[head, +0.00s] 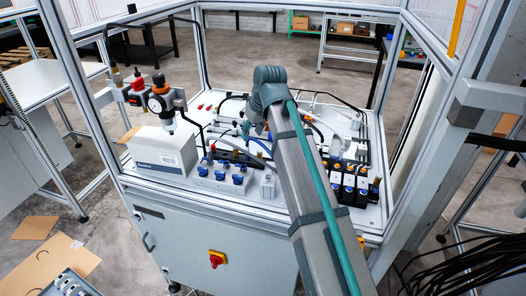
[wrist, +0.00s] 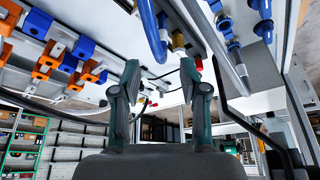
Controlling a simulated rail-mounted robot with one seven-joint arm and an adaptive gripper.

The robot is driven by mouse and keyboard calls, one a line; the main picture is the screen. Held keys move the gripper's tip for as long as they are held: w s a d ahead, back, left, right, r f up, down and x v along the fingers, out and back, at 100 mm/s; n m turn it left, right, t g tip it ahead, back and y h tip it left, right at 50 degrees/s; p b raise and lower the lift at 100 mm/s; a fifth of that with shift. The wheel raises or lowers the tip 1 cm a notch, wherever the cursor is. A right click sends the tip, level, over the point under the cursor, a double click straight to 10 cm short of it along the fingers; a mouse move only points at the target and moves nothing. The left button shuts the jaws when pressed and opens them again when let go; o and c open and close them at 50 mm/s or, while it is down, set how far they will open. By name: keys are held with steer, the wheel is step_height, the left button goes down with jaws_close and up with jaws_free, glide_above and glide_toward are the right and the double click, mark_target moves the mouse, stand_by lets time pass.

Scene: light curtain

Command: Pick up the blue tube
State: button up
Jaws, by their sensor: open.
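My gripper (wrist: 160,66) is open, with a teal finger on each side and nothing clasped. I cannot tell how far the tube is beyond the fingertips. In the head view a thin blue tube (head: 259,147) shows on the work surface, just left of my arm. My arm hides most of the gripper there.
Blue-knobbed valves (head: 221,172) and a white box (head: 162,158) stand left of my arm. Metal frame posts (head: 68,80) enclose the surface.

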mark_target(247, 146)
steer(key=x, duration=0.4)
steer(key=shift+a+f+p, duration=0.15)
steer(key=shift+p, duration=0.25)
steer(key=shift+p+x, duration=0.95)
steer(key=shift+x, duration=2.1)
steer(key=shift+s, duration=0.2)
steer(key=shift+c, duration=0.5)
jaws_close()
